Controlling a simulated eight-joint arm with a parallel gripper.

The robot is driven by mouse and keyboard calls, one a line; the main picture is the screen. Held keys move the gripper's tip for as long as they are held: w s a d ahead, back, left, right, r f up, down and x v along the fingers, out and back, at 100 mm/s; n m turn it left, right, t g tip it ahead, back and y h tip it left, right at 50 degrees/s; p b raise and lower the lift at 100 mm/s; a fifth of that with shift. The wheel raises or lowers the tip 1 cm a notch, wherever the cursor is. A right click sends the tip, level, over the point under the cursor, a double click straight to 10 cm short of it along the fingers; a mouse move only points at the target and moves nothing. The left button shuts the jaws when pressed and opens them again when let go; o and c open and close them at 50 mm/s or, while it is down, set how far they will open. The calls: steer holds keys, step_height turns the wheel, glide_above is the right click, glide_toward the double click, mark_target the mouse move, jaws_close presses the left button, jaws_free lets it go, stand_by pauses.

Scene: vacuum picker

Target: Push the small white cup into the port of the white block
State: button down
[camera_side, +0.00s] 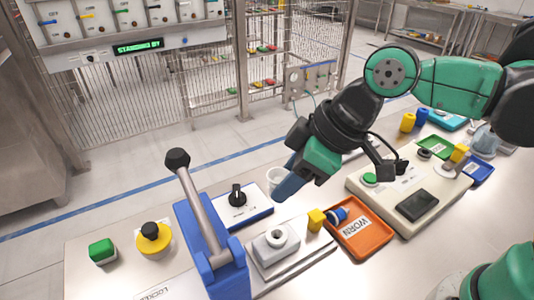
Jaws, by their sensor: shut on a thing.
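The white block (268,253) sits on a pale plate at the front middle of the table, with a round white port (276,237) on top. My gripper (284,187) reaches down from the upper right, its blue finger pointing down and left. It is shut on the small white cup (275,175), which shows at the left of the finger. The finger hides part of the cup. In the picture the cup is above the block and apart from it.
A blue stand with a grey lever (198,205) rises left of the block. A black knob on a blue-edged panel (240,208) is behind it. Yellow and green buttons are at the left.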

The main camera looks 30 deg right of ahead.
glide_above(271, 236)
steer(key=s+d, duration=0.1)
steer(key=d, duration=0.1)
steer(key=shift+s+a+f, duration=0.1)
steer(key=shift+a+f, duration=0.05)
steer(key=shift+f, duration=2.75)
steer(key=c, duration=1)
jaws_free()
steer(key=shift+c, duration=0.2)
jaws_close()
steer(key=shift+f, duration=1.25)
